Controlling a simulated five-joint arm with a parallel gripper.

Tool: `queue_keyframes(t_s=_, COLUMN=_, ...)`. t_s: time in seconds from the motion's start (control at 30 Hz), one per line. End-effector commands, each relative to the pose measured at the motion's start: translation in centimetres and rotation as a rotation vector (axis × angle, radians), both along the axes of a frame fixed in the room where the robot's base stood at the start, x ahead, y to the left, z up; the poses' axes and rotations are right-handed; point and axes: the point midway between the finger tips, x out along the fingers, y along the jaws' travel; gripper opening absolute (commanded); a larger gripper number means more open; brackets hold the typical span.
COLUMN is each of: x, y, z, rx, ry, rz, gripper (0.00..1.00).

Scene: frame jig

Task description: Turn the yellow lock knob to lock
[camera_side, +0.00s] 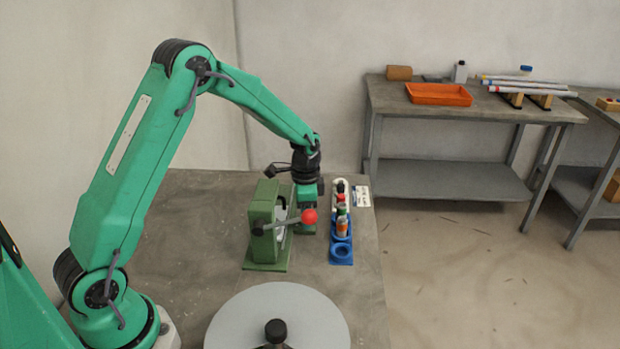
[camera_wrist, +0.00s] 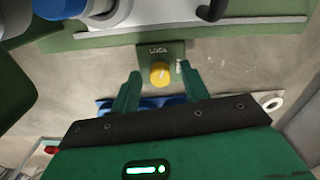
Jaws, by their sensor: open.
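The yellow lock knob (camera_wrist: 160,74) shows in the wrist view on a small green plate (camera_wrist: 146,52). The plate carries a small pale label above the knob, too small to read surely. My gripper (camera_wrist: 159,80) is open, with one green finger on each side of the knob and a gap on both sides. I cannot tell how far the fingertips are above the knob. In the side view my gripper is behind the red-balled lever of the green frame jig (camera_side: 262,225). The knob is hidden in that view.
The lever's red ball (camera_side: 309,216) sticks out in front of my gripper. A blue rack (camera_side: 341,255) with several bottles stands just right. A round grey disc (camera_side: 235,320) lies at the front. A back bench holds an orange tray (camera_side: 438,95).

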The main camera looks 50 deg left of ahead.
Motion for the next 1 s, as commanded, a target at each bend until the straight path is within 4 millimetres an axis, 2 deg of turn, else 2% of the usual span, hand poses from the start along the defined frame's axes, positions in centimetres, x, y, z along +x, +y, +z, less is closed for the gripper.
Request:
queue_keyframes(t_s=0.27, x=0.1, y=0.0, z=1.4, rx=0.0, ry=-0.003, rz=0.0, gripper=0.45)
queue_keyframes(t_s=0.7, x=0.1, y=0.0, z=6.7, rx=0.0, ry=-0.003, rz=0.0, gripper=0.45)
queue_keyframes(t_s=1.0, x=0.0, y=0.0, z=7.8, rx=0.0, ry=0.0, rz=0.0, gripper=0.45)
